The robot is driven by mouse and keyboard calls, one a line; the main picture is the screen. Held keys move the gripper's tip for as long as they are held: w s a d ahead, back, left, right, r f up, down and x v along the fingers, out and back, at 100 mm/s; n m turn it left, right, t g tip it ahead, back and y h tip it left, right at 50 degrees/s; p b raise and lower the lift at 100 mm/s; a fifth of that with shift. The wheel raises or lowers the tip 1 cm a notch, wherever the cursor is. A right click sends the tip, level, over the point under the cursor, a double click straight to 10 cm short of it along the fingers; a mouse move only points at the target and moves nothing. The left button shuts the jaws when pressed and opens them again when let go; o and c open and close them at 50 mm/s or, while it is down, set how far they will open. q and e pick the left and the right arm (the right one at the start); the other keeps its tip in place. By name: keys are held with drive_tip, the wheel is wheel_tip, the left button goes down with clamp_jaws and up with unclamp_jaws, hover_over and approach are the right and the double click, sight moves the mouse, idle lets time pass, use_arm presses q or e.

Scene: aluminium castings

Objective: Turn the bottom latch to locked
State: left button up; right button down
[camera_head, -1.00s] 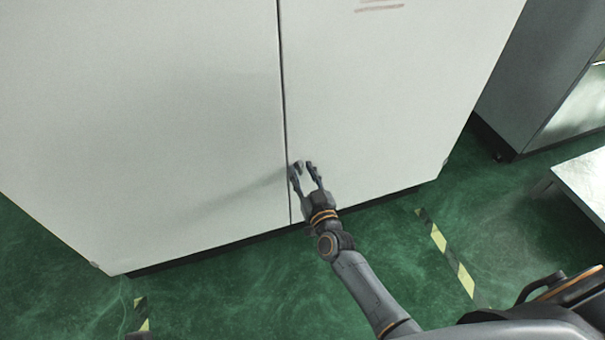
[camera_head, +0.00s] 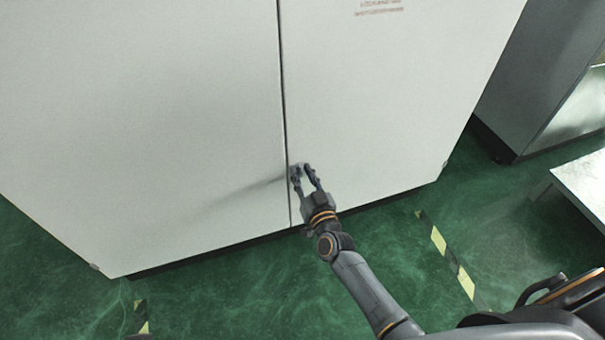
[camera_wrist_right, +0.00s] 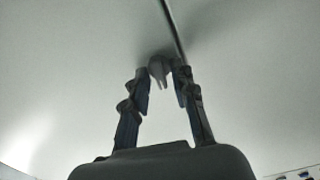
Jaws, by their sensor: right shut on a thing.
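The bottom latch is a small grey piece at the seam between the two doors of the white cabinet (camera_head: 180,130). In the right wrist view the latch (camera_wrist_right: 159,69) sits between my fingertips, just left of the dark seam, its narrow end pointing down in the picture. My right gripper (camera_head: 303,172) is shut on it, low on the cabinet front. The gripper also fills the middle of the right wrist view (camera_wrist_right: 162,80). In the head view the fingers mostly hide the latch, and I cannot read its exact angle there. My left gripper does not show.
Green floor (camera_head: 230,295) lies in front of the cabinet, with yellow-black striped tape (camera_head: 447,255). A grey cabinet (camera_head: 530,75) and a pale low table (camera_head: 585,180) stand to the right. Faint red print (camera_head: 379,9) marks the right door.

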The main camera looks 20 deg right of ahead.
drive_tip(key=m, duration=1)
drive_tip(key=shift+d+f+m, duration=0.1)
drive_tip(key=shift+f+m, duration=0.05)
drive_tip(key=shift+m, duration=0.15)
idle(0.4)
drive_tip(key=c, duration=1.4)
unclamp_jaws()
drive_tip(key=s, duration=1.2)
drive_tip(key=shift+d, duration=0.25)
